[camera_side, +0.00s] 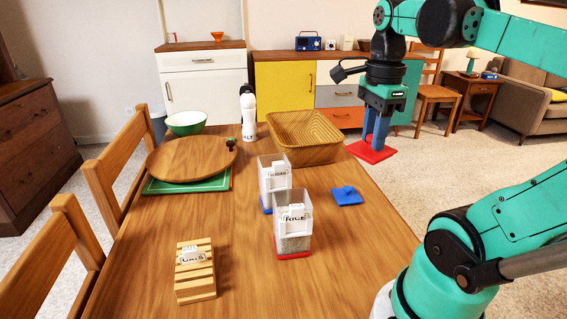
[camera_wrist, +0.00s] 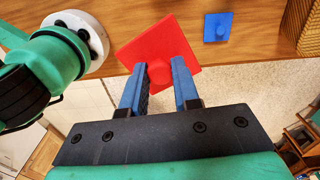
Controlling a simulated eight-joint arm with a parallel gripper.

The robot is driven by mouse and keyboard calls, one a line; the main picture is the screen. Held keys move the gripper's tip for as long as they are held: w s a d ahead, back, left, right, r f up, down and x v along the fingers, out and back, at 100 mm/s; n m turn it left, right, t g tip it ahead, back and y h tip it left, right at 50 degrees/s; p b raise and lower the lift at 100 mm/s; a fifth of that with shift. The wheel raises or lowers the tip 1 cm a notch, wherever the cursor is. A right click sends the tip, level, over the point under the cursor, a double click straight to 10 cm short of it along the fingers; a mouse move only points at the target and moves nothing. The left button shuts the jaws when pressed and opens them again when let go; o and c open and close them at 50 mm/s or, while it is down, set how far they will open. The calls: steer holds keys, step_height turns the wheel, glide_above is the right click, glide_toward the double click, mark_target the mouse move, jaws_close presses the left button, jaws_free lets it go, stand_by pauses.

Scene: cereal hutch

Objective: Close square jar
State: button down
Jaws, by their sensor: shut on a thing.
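My gripper (camera_side: 374,137) is shut on the knob of a red square lid (camera_side: 370,153) and holds it in the air near the table's right edge. In the wrist view the red lid (camera_wrist: 160,52) sits between the blue fingers (camera_wrist: 160,88). A clear square jar labelled RICE (camera_side: 294,232), with a red base and pale grains inside, stands upright and open on the table. A second clear square jar labelled SUGAR (camera_side: 274,180), with a blue base, stands open behind it. A blue square lid (camera_side: 346,196) lies on the table to their right; it also shows in the wrist view (camera_wrist: 217,27).
A wicker basket (camera_side: 305,137) stands at the back right of the table (camera_side: 240,277). A round wooden tray (camera_side: 190,160), a green bowl (camera_side: 186,123) and a salt bottle (camera_side: 248,116) are at the back. A slatted wooden block (camera_side: 196,283) lies front left.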

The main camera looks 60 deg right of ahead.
steer(key=w+a+f+n, duration=0.2)
steer(key=w+a+n, duration=0.75)
steer(key=n, duration=0.35)
steer(key=shift+d+f, duration=0.2)
steer(key=shift+f, duration=1.15)
steer(key=shift+d+f, duration=0.15)
steer(key=shift+f, duration=1.2)
steer(key=shift+f, duration=0.4)
steer(key=shift+c, duration=1.3)
jaws_free()
steer(key=shift+r, duration=3)
